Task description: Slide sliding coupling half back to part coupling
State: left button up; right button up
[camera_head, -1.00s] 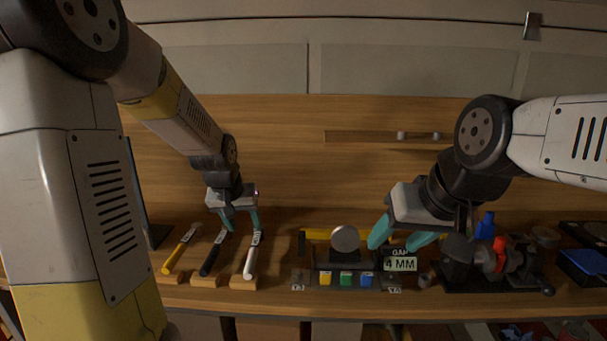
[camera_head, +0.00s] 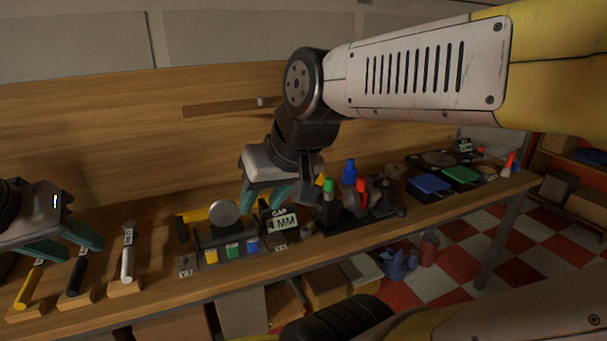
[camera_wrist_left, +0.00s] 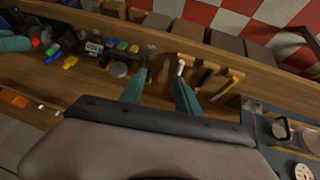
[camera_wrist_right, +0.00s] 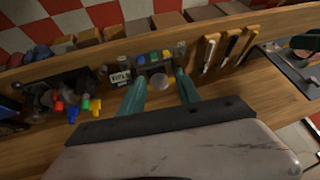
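A dark fixture (camera_head: 372,200) with grey round parts and red, blue and green pieces stands on the bench in the head view. It also shows at the left of the right wrist view (camera_wrist_right: 62,95). I cannot single out the sliding coupling half in it. A "GAP 4 MM" sign (camera_head: 283,221) stands just left of it. My right gripper (camera_head: 258,208) is open and empty, above the bench behind the sign. My left gripper (camera_head: 84,248) is open and empty near the handled tools; both its fingers show apart in the left wrist view (camera_wrist_left: 160,88).
A grey disc (camera_head: 224,213) stands behind a rack with yellow, green and blue blocks (camera_head: 232,250). Yellow, black and white handled tools (camera_head: 128,262) rest on wooden blocks. Blue (camera_head: 431,184) and green (camera_head: 462,174) trays lie at the right. The bench's front edge drops to the floor.

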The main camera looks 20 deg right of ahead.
aim_at(381, 202)
jog(key=z, duration=1.65)
